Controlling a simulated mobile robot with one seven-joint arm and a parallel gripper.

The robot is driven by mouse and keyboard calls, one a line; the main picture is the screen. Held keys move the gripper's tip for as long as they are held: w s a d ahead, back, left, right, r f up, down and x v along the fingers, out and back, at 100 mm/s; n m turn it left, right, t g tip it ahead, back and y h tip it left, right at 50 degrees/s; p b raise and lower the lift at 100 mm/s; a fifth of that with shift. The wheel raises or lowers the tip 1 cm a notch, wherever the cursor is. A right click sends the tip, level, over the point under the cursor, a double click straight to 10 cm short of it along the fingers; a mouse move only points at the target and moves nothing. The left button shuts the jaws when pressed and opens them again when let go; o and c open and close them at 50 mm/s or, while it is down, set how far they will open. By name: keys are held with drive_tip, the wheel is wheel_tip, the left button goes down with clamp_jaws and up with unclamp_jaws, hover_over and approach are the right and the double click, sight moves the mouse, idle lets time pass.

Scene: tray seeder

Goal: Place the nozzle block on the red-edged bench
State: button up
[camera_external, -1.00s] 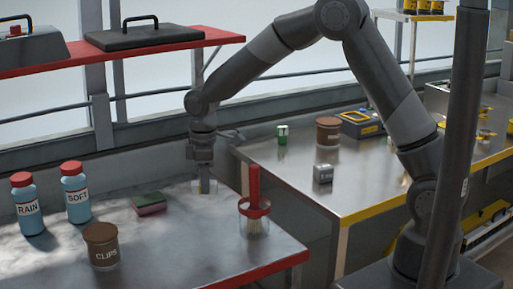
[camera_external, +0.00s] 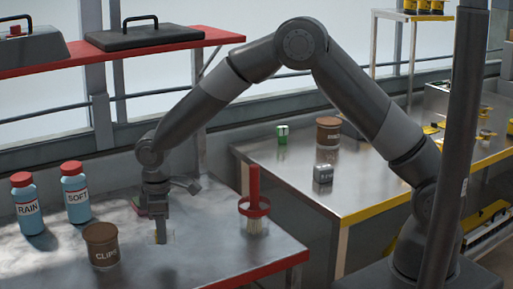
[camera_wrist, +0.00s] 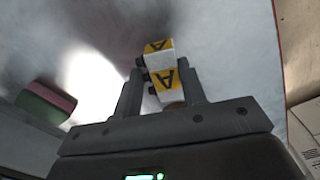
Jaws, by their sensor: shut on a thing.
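The nozzle block (camera_wrist: 166,78) is white and yellow with a black letter A on its faces. My gripper (camera_wrist: 162,88) is shut on it in the wrist view, one finger on each side.
A brown CLIPS pot (camera_external: 101,245) stands left of my gripper. Two blue bottles (camera_external: 76,196) stand farther left. A green and pink sponge (camera_wrist: 46,103) lies near, partly hidden externally. A red-handled brush in a holder (camera_external: 254,215) stands right. Bare bench lies between it and my gripper.

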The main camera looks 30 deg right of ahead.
sight(162, 257)
drive_tip(key=shift+s+a+f, duration=0.1)
drive_tip(key=shift+a+f, duration=0.3)
drive_tip(key=shift+a, duration=0.05)
drive_tip(key=shift+f, duration=1.9)
drive_tip(key=shift+f, duration=0.15)
drive_tip(key=o, duration=1)
drive_tip(key=shift+o, duration=0.2)
wheel_tip(162, 257, up, 12)
drive_tip(key=shift+r, duration=0.2)
